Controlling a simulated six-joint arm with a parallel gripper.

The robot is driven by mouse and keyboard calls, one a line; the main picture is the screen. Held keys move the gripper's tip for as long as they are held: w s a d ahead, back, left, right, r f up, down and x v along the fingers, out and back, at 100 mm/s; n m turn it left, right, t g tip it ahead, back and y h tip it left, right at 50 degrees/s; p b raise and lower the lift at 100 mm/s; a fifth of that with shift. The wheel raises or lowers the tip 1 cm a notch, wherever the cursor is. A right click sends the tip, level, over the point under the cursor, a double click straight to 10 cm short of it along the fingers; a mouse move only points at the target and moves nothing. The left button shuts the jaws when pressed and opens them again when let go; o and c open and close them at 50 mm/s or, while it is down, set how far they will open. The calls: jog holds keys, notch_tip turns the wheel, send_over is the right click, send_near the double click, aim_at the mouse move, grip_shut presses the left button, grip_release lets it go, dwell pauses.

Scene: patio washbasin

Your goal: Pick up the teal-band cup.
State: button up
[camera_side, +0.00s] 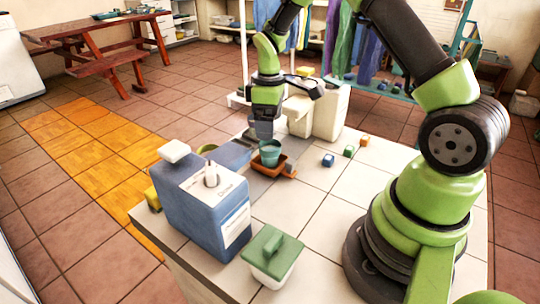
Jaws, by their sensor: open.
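A small teal-coloured cup (270,154) stands in a shallow brown tray (283,168) on the tiled counter. A separate band on the cup is too small to make out. My gripper (263,134) points down just above and slightly left of the cup's rim in the picture. It is open and holds nothing that I can see. The gap between its fingers is hard to see from this side, and I cannot tell whether a finger touches the cup.
A large blue bottle (205,213) stands left of the tray, and a green-lidded container (271,258) in front. The counter right of the tray is mostly clear.

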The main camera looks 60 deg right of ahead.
aim_at(270, 147)
jog(key=f, duration=0.7)
jog(key=shift+s+a+f, duration=0.1)
jog(key=shift+s+a, duration=0.05)
jog(key=shift+s, duration=0.05)
jog(key=c, duration=1)
